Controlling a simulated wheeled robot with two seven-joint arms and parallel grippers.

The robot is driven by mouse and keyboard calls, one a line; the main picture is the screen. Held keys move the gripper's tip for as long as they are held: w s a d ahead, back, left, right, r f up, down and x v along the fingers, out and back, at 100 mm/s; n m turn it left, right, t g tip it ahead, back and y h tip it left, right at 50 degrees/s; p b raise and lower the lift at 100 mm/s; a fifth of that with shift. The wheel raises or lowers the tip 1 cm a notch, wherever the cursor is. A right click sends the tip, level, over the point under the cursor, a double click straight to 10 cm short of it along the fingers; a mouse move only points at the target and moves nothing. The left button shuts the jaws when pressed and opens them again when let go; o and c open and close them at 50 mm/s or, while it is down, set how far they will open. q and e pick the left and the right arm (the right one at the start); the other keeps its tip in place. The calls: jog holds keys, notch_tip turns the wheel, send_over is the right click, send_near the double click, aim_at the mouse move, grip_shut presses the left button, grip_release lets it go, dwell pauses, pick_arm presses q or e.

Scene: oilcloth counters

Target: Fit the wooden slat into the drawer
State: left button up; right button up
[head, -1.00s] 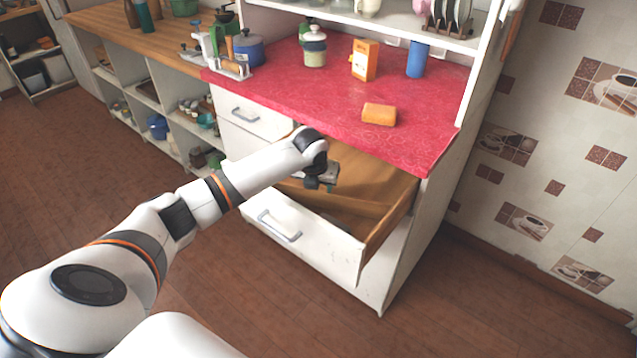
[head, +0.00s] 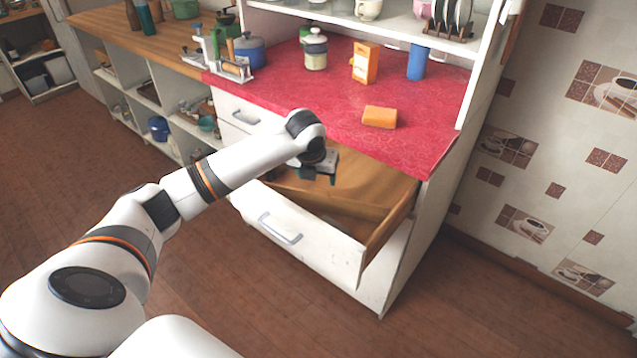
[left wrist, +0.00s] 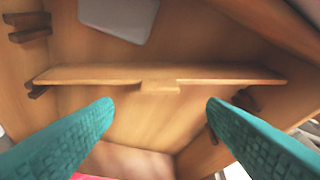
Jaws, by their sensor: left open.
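The open drawer (head: 305,243) has a white front and a wooden inside. My left gripper (head: 318,178) is above the drawer's back part, open, with teal fingers. In the left wrist view, its two fingertips (left wrist: 160,103) are spread apart with nothing between them. My right gripper is not in view.
The red countertop (head: 300,95) overhangs close behind my left gripper. It bears an orange block (head: 379,117), an orange box (head: 365,62), a blue cup (head: 417,61) and jars. A flat grey patch (left wrist: 120,14) shows inside the drawer. The floor in front is clear.

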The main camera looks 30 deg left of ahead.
pick_arm(q)
jog(key=v, duration=0.5)
jog(key=shift+r, duration=0.2)
dwell(0.3)
